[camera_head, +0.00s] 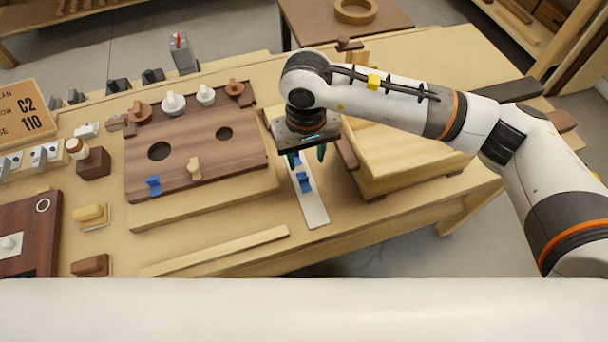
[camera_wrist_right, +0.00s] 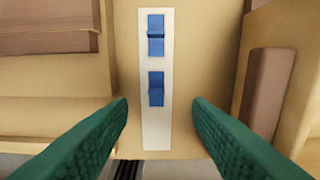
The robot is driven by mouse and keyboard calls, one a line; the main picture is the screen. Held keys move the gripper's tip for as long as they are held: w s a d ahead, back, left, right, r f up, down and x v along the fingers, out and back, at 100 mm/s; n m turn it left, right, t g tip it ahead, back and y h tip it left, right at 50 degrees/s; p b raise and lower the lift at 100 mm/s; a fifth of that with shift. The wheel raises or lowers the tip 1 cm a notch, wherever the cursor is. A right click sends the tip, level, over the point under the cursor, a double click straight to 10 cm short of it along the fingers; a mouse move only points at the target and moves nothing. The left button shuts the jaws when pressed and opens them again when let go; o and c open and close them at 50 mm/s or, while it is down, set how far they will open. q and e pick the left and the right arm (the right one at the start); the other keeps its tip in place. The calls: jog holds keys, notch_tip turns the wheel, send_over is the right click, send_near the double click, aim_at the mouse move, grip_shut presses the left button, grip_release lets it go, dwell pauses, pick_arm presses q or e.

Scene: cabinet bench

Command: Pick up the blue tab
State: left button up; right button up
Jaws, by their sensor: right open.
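Two blue tabs sit in a row on a white strip (camera_head: 316,212) on the bench. The nearer blue tab (camera_head: 304,183) shows clearly in the head view; the other is partly hidden by my gripper. In the right wrist view the upper blue tab (camera_wrist_right: 156,34) and the lower blue tab (camera_wrist_right: 156,89) both stand on the white strip (camera_wrist_right: 156,128). Another blue tab (camera_head: 153,185) is on a dark brown board. My right gripper (camera_head: 306,157) is open, with green fingers pointing down over the strip, apart on either side of it and empty. My left gripper is out of view.
The dark brown board (camera_head: 215,150) with round holes and knobs lies left of the strip. A light wooden drawer or box (camera_head: 390,150) stands close on the right. A long wooden slat (camera_head: 215,252) lies near the front edge.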

aim_at(304, 178)
jog(key=shift+f, duration=0.55)
jog(key=shift+w+f, duration=0.15)
jog(key=shift+f, duration=0.15)
jog(key=f, duration=0.1)
jog(key=f+p, duration=0.1)
jog(key=f, duration=0.2)
jog(key=shift+s+a+f+p, duration=0.1)
jog(key=shift+s+a+p, duration=0.1)
jog(key=shift+s+p, duration=0.2)
jog(key=shift+f, duration=0.45)
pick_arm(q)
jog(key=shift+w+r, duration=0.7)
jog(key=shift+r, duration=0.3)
pick_arm(e)
jog(key=c, duration=0.8)
